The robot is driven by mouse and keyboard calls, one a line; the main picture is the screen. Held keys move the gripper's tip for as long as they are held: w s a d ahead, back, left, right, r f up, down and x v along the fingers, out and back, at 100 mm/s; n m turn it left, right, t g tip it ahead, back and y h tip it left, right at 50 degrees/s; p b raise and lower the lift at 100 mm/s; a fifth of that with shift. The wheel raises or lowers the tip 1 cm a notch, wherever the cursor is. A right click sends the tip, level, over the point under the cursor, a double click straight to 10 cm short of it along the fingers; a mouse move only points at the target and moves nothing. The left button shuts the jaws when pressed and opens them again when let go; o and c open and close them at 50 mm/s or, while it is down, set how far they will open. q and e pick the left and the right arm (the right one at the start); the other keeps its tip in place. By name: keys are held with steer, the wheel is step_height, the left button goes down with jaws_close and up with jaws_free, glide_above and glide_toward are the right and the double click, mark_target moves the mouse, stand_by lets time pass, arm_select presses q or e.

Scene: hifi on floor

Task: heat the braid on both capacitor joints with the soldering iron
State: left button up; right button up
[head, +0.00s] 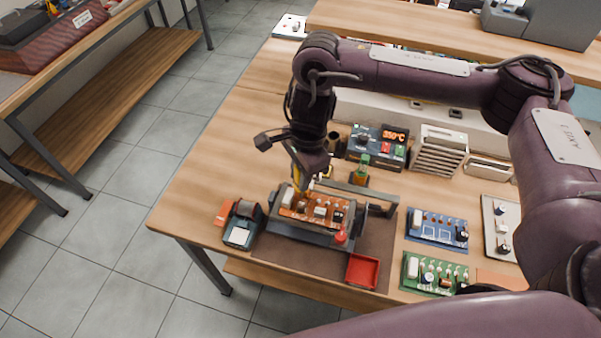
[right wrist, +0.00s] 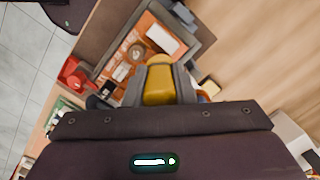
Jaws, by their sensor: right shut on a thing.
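My right gripper (head: 299,180) is shut on the yellow handle of the soldering iron (right wrist: 158,84), pointing down over the left part of the orange circuit board (head: 318,207). The board sits in a grey holder (head: 300,232) on a brown mat. It carries a white block, round capacitors (right wrist: 136,52) and other small parts. The right wrist view shows the board (right wrist: 120,65) beyond the handle. The iron's tip is hidden, so I cannot tell if it touches anything. I cannot make out the braid or the two joints. My left gripper is not in view.
The station (head: 377,146) reads 350°C behind the holder. A small device (head: 240,232) stands left of the holder, and a red tray (head: 362,270) in front. Blue (head: 437,229) and green (head: 432,273) boards lie to the right. The table's left side is bare.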

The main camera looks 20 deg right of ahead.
steer(key=shift+s+f, duration=0.1)
stand_by(0.4)
step_height(320, 180, up, 5)
steer(key=p, duration=0.4)
steer(key=shift+f, duration=0.15)
steer(key=shift+f, duration=0.15)
steer(key=shift+s+d+f+b, duration=0.1)
steer(key=shift+d+f+b, duration=0.2)
steer(key=shift+f+b, duration=0.35)
steer(key=shift+s+d+f+b, duration=0.2)
steer(key=shift+d+f+b, duration=0.15)
steer(key=shift+f+b, duration=0.15)
steer(key=shift+s+d+f+b, duration=0.2)
steer(key=shift+d+f+b, duration=0.15)
steer(key=shift+f, duration=0.2)
steer(key=shift+a+f+b, duration=0.1)
steer(key=shift+f+b, duration=0.25)
steer(key=shift+f, duration=0.1)
steer(key=shift+s+f, duration=0.1)
stand_by(3.1)
